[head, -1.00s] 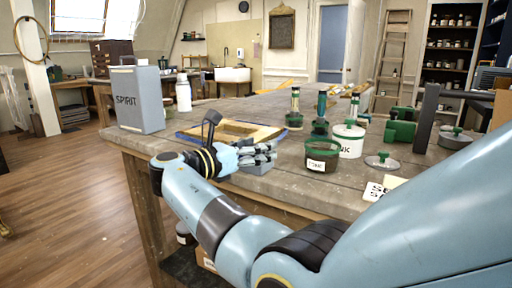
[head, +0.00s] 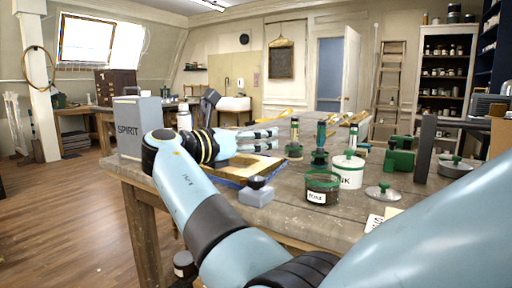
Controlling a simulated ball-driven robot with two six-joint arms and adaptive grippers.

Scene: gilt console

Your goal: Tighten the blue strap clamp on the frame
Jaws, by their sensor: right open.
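A wooden frame (head: 270,164) lies flat near the table's front edge. A blue band (head: 229,181), apparently the strap, runs along its near side. A pale grey block with a dark knob (head: 257,193) sits at the frame's near edge; I cannot tell for sure whether it is the clamp body. My wrist and forearm hide the frame's left part. My left gripper is not in view.
A grey SPIRIT can (head: 130,145) and a white bottle (head: 184,118) stand left. A dark green-rimmed jar (head: 322,190), a white INK pot (head: 348,172), green-handled tools (head: 320,148) and a lid (head: 383,193) stand right of the frame. A dark upright post (head: 424,150) is farther right.

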